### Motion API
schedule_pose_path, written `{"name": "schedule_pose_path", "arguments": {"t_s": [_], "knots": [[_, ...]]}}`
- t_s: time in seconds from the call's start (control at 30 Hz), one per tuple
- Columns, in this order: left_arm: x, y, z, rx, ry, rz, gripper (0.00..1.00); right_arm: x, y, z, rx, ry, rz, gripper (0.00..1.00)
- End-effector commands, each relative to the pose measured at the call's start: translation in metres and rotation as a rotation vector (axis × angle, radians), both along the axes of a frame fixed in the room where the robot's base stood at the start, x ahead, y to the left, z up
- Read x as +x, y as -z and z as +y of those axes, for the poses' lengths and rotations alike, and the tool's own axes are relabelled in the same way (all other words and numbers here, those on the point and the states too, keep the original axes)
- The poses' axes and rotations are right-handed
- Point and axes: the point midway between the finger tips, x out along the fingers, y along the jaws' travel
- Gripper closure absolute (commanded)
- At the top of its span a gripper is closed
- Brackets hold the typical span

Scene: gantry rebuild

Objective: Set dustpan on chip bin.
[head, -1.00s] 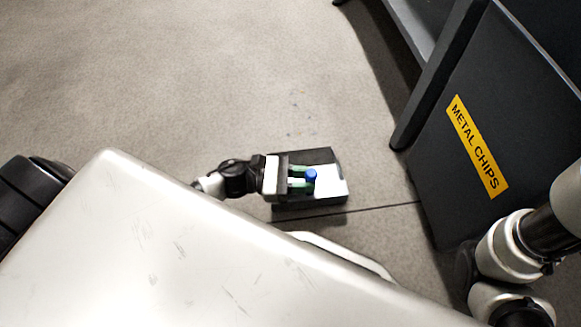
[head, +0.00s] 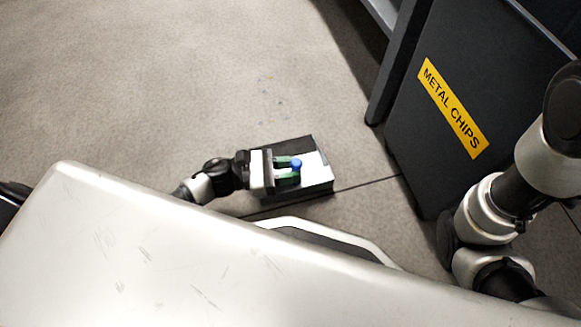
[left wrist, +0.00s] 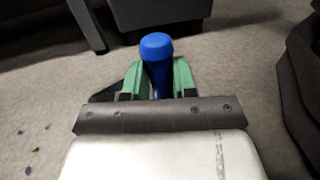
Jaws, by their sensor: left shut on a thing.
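The dustpan (head: 318,178) shows in the head view as a dark and light grey pan with a blue-ended handle, near the middle of the picture. My left gripper (head: 289,170), with green fingers, is shut on its blue handle. In the left wrist view the blue handle end (left wrist: 157,46) stands between the green fingers (left wrist: 157,80); the pan is mostly hidden there. The chip bin (head: 425,135) is a dark grey box with a yellow METAL CHIPS label (head: 452,108), to the right of the dustpan and apart from it. My right gripper is out of view.
A dark upright post (head: 391,80) and machine frame stand beside the bin at the top right. Open concrete floor (head: 180,80) lies to the left and behind the dustpan. A few small bluish specks (head: 266,98) lie on the floor.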

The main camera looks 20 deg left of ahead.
Motion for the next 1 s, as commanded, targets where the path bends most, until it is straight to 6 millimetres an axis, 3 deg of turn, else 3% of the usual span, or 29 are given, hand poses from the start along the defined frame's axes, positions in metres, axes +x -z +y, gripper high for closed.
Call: {"name": "schedule_pose_path", "arguments": {"t_s": [0.03, 0.2, 0.57, 1.0], "knots": [[0.001, -0.002, 0.0, -0.003, 0.001, -0.003, 0.7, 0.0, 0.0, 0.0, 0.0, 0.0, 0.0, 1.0], [0.0, -0.001, 0.0, -0.002, 0.0, -0.003, 0.44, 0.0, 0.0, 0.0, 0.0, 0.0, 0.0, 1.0], [-0.003, 0.0, 0.005, 0.002, -0.002, 0.005, 0.43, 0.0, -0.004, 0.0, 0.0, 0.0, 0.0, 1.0], [-0.036, -0.003, 0.078, 0.001, -0.002, 0.003, 0.43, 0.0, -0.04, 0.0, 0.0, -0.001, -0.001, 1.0]]}}
